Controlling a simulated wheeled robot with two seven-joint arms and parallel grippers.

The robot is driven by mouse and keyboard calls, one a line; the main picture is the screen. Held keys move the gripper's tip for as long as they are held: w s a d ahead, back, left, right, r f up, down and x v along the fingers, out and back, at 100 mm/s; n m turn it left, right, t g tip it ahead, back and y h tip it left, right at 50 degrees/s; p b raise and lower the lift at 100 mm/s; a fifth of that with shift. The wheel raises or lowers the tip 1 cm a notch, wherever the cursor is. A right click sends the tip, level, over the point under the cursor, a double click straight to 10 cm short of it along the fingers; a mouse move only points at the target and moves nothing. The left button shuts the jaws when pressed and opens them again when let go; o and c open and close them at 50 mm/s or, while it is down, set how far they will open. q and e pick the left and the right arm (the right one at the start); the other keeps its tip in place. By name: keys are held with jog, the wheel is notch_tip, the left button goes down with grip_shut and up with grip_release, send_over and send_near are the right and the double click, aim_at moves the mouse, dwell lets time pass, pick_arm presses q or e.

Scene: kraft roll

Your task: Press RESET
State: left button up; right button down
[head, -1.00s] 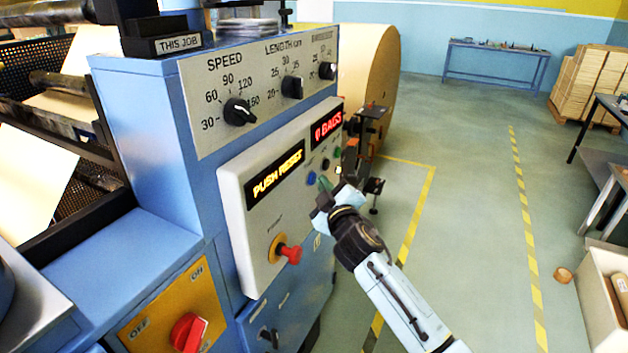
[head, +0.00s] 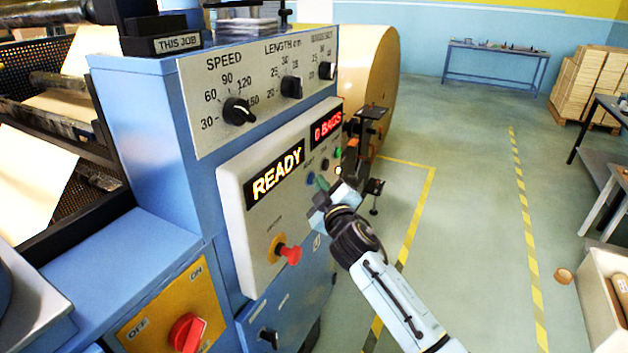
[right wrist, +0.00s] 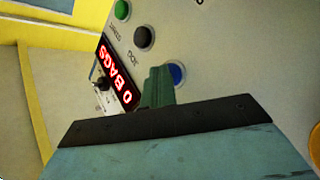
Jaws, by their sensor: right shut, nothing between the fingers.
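The white control box (head: 236,200) has a display (head: 275,174) reading READY and a red display (head: 326,124) reading 0 BAGS. A blue button (head: 311,178) sits beside a black button (head: 325,165) and a green one (head: 337,152). I cannot read a label on the blue button. My right gripper (head: 321,184) is shut and empty, its green fingertips at the blue button. In the right wrist view the fingertips (right wrist: 158,87) partly cover the blue button (right wrist: 177,73); I cannot tell whether they touch it. My left gripper is out of view.
A red stop knob (head: 289,254) sticks out lower on the box. Above are dials, including the speed knob (head: 239,111). A red rotary switch (head: 187,333) is at lower left. A large paper roll (head: 372,85) stands behind.

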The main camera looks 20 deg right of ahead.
dwell(0.4)
jog(key=shift+s+d+p, duration=0.45)
jog(key=shift+s, duration=0.15)
jog(key=s+d+p, duration=0.1)
jog(key=s, duration=0.1)
jog(key=s+d+p, duration=0.1)
jog(key=d, duration=0.1)
jog(key=shift+s+d, duration=0.2)
jog(key=shift+s, duration=0.15)
dwell(0.6)
